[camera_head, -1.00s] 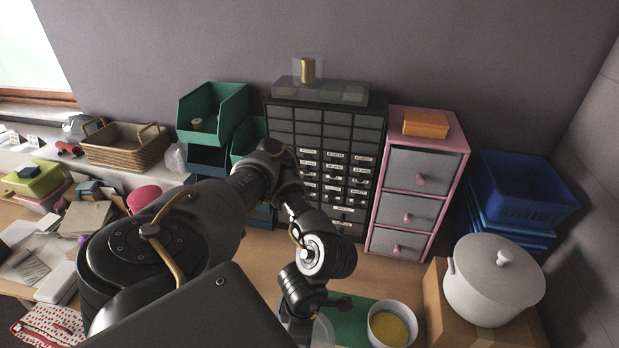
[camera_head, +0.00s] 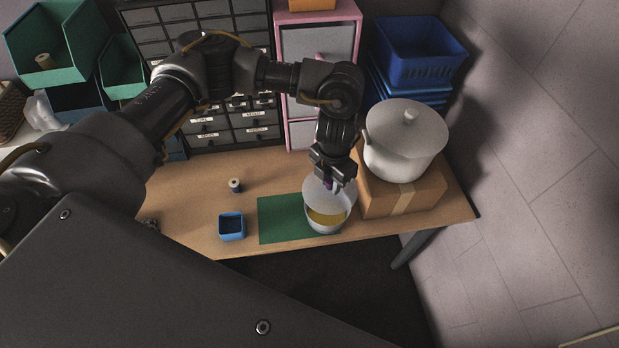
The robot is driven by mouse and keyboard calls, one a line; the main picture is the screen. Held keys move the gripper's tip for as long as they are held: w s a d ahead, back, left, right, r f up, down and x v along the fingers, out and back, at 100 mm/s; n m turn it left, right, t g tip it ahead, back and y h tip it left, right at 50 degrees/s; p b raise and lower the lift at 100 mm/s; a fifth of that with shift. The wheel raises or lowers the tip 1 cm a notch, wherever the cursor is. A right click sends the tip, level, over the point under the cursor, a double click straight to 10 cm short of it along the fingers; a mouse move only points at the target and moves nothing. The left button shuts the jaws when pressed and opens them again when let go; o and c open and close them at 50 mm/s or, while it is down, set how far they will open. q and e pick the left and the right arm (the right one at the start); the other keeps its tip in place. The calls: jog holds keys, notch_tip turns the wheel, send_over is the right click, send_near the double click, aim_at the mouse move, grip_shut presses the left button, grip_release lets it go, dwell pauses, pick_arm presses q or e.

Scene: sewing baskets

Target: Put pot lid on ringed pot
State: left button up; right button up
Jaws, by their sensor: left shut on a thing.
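My left gripper (camera_head: 333,180) reaches down over the right part of the table. It is shut on the small purple knob (camera_head: 329,184) of a pale grey round pot lid (camera_head: 318,193). The lid covers the back part of a small whitish pot's opening in this view. The pot (camera_head: 325,229) shows yellow inside along its front. I cannot tell whether the lid touches the pot's rim. Rings on the pot are too small to make out. My right gripper is not in view.
The pot stands on a green mat (camera_head: 280,222). A large white lidded pot (camera_head: 398,160) sits on a cardboard box (camera_head: 424,192) close to the right. A blue cup (camera_head: 231,227) and a thread spool (camera_head: 235,185) stand left. Drawer units and blue baskets (camera_head: 418,48) line the back.

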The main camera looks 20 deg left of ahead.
aim_at(329, 194)
pick_arm(q)
jog(key=shift+w+f, duration=0.1)
jog(key=shift+f+b, duration=0.45)
jog(key=shift+b, duration=0.05)
notch_tip(329, 194, down, 5)
jog(key=b, duration=0.4)
jog(key=shift+f, duration=0.1)
dwell(0.4)
jog(key=shift+f+b, duration=0.7)
dwell(0.4)
jog(key=o, duration=1)
